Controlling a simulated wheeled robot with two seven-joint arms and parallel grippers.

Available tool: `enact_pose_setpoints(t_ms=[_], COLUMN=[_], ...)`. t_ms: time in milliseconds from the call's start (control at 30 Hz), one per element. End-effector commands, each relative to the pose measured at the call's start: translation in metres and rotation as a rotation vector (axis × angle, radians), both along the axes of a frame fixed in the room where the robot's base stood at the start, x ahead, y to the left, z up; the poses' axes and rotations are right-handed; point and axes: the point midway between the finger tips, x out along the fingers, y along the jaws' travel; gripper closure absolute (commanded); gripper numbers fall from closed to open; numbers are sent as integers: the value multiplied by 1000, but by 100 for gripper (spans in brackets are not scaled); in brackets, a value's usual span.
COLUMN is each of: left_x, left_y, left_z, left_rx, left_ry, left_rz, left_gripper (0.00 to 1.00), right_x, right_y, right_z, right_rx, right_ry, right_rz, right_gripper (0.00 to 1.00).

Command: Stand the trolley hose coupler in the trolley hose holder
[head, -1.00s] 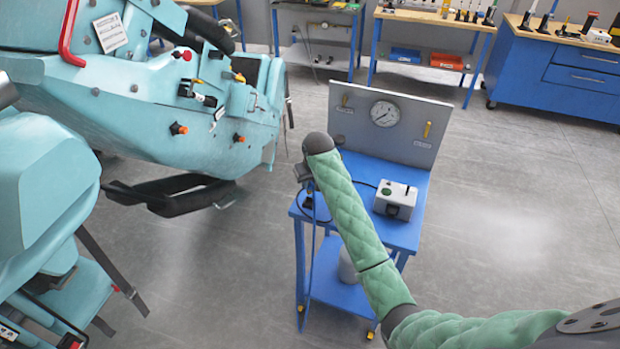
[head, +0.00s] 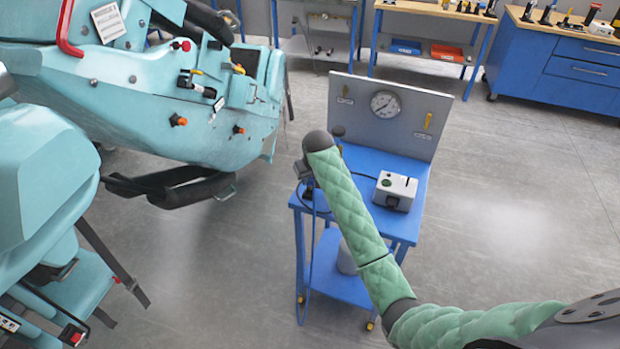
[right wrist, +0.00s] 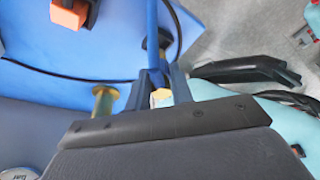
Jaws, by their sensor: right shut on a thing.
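My right gripper (head: 304,172) is over the left part of the blue trolley, mostly hidden behind my wrist in the head view. My left gripper is not in view.
The trolley top (head: 400,222) carries a white box (head: 394,190) with a cable. An upright grey panel (head: 410,108) with a gauge (head: 385,104) and yellow handles stands at its back. A large turquoise machine (head: 140,110) is on the left. The floor right of the trolley is clear.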

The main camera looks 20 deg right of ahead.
Motion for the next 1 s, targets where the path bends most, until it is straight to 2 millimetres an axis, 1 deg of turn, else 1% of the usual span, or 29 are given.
enact_pose_setpoints(t_ms=[500, 1000], left_x=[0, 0], left_y=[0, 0], left_z=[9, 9], left_rx=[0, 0], left_ry=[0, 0], left_rz=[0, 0], left_gripper=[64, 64], right_x=[0, 0], right_y=[0, 0], right_z=[1, 0], right_rx=[0, 0], right_ry=[0, 0], right_rz=[0, 0], right_gripper=[100, 100])
